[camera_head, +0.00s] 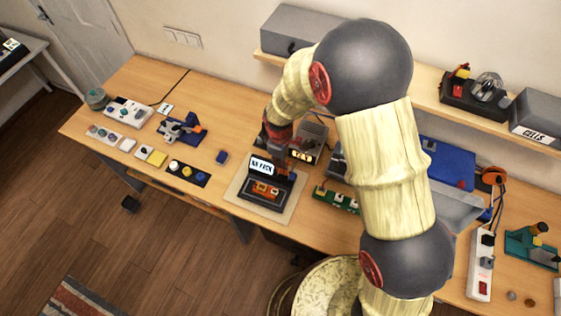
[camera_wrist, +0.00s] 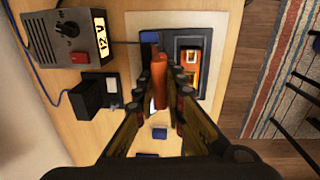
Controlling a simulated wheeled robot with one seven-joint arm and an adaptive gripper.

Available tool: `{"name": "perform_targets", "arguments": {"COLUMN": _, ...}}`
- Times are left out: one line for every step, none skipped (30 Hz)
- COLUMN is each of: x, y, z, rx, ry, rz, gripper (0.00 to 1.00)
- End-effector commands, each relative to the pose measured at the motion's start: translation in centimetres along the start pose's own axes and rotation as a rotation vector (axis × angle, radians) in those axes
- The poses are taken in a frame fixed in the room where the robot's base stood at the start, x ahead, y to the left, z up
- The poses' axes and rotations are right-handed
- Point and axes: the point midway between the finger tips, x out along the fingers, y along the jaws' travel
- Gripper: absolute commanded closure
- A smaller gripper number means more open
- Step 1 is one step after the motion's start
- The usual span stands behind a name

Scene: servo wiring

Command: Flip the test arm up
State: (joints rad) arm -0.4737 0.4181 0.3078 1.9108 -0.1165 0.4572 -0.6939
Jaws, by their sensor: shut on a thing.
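The test station is a dark tray (camera_head: 262,201) on a pale mat (camera_head: 238,190), with an orange part (camera_head: 265,189) in it. A small lit sign, apparently reading "NO PACK" (camera_head: 261,166), stands at its back edge. The tray (camera_wrist: 207,38) and the orange part (camera_wrist: 190,68) also show in the wrist view. My gripper (camera_head: 279,153) is low at the back of the station. In the wrist view my gripper (camera_wrist: 160,78) is shut on an orange-red bar (camera_wrist: 159,84), apparently the test arm. Its lower end and pivot are hidden, so its exact tilt is unclear.
A grey 12 V supply (camera_head: 312,133) stands close behind the station; its red button (camera_wrist: 80,58) shows in the wrist view. A black box (camera_wrist: 93,95) with a blue cable is beside it. A green board (camera_head: 336,199) lies to the right. A dark strip with buttons (camera_head: 186,172) lies left.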

Motion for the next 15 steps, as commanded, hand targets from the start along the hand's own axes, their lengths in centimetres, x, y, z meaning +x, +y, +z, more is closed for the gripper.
{"name": "perform_targets", "arguments": {"x": -0.04, "y": 0.11, "z": -0.04, "rx": 0.0, "ry": 0.001, "rz": 0.002, "gripper": 0.87}}
{"name": "perform_targets", "arguments": {"x": -0.04, "y": 0.12, "z": -0.04, "rx": 0.0, "ry": 0.002, "rz": 0.002, "gripper": 0.85}}
{"name": "perform_targets", "arguments": {"x": -0.05, "y": 0.13, "z": -0.05, "rx": 0.0, "ry": 0.002, "rz": 0.002, "gripper": 0.83}}
{"name": "perform_targets", "arguments": {"x": -0.05, "y": 0.14, "z": -0.05, "rx": 0.0, "ry": 0.002, "rz": 0.002, "gripper": 0.81}}
{"name": "perform_targets", "arguments": {"x": -0.05, "y": 0.14, "z": -0.05, "rx": 0.0, "ry": 0.002, "rz": 0.003, "gripper": 0.8}}
{"name": "perform_targets", "arguments": {"x": -0.06, "y": 0.15, "z": -0.05, "rx": 0.0, "ry": 0.002, "rz": 0.003, "gripper": 0.77}}
{"name": "perform_targets", "arguments": {"x": -0.06, "y": 0.15, "z": -0.06, "rx": 0.0, "ry": 0.002, "rz": 0.003, "gripper": 0.76}}
{"name": "perform_targets", "arguments": {"x": -0.06, "y": 0.14, "z": -0.06, "rx": 0.0, "ry": 0.002, "rz": 0.003, "gripper": 0.74}}
{"name": "perform_targets", "arguments": {"x": -0.06, "y": 0.14, "z": -0.06, "rx": 0.0, "ry": 0.002, "rz": 0.002, "gripper": 0.72}}
{"name": "perform_targets", "arguments": {"x": -0.06, "y": 0.13, "z": -0.05, "rx": 0.0, "ry": 0.002, "rz": 0.002, "gripper": 0.7}}
{"name": "perform_targets", "arguments": {"x": -0.06, "y": 0.13, "z": -0.06, "rx": 0.0, "ry": 0.002, "rz": 0.002, "gripper": 0.68}}
{"name": "perform_targets", "arguments": {"x": -0.06, "y": 0.13, "z": -0.06, "rx": 0.0, "ry": 0.002, "rz": 0.002, "gripper": 0.68}}
{"name": "perform_targets", "arguments": {"x": -0.06, "y": 0.12, "z": -0.05, "rx": 0.0, "ry": 0.002, "rz": 0.002, "gripper": 0.68}}
{"name": "perform_targets", "arguments": {"x": -0.06, "y": 0.12, "z": -0.06, "rx": 0.0, "ry": 0.002, "rz": 0.002, "gripper": 0.68}}
{"name": "perform_targets", "arguments": {"x": -0.06, "y": 0.12, "z": -0.06, "rx": 0.0, "ry": 0.002, "rz": 0.002, "gripper": 0.68}}
